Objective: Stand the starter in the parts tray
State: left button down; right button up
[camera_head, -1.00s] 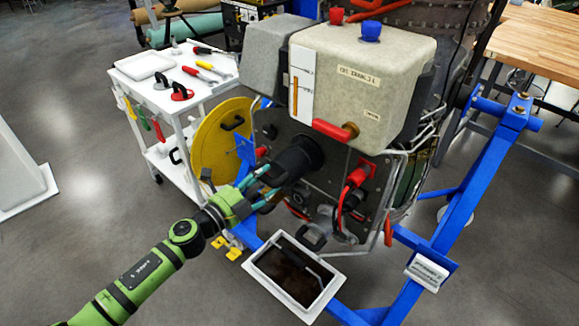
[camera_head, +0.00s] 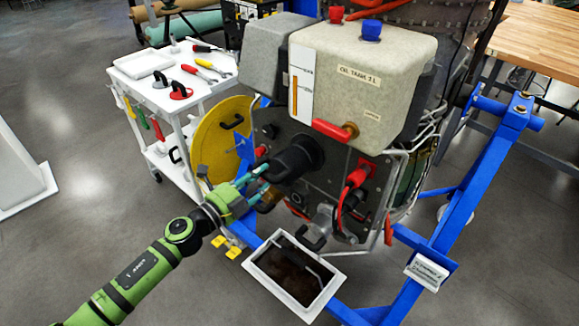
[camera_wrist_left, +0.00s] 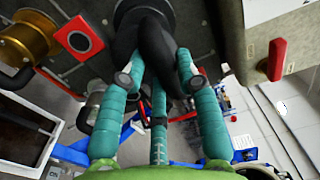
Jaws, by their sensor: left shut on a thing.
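The starter (camera_head: 298,157), a black cylindrical body, sticks out from the dark panel of the turbine's gearbox, its far end against the panel. My left gripper (camera_head: 264,184) is at its near end. In the left wrist view, the teal fingers of the gripper (camera_wrist_left: 155,80) are around the narrower black part of the starter (camera_wrist_left: 155,42), shut on it. A white parts tray (camera_head: 133,68) lies empty on the cart top at the upper left. My right gripper is not in view.
A white-rimmed pan (camera_head: 334,288) with a dark bottom sits below the gearbox. The white cart (camera_head: 190,106) also carries hand tools and a red cup-like tool (camera_head: 181,91). Blue stand beams (camera_head: 459,222) are at the right. A yellow disc (camera_head: 212,150) stands behind the gripper.

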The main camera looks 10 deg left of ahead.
pick_arm(q)
jog(key=shift+s+r, duration=0.5)
jog(key=shift+s+a+f, duration=0.35)
jog(key=shift+s+a, duration=0.25)
jog(key=s+a+r+p, duration=0.1)
jog(key=s+a+r, duration=0.1)
jog(key=s+a, duration=0.3)
jog(key=shift+s+r, duration=0.3)
jog(key=shift+s, duration=1.2)
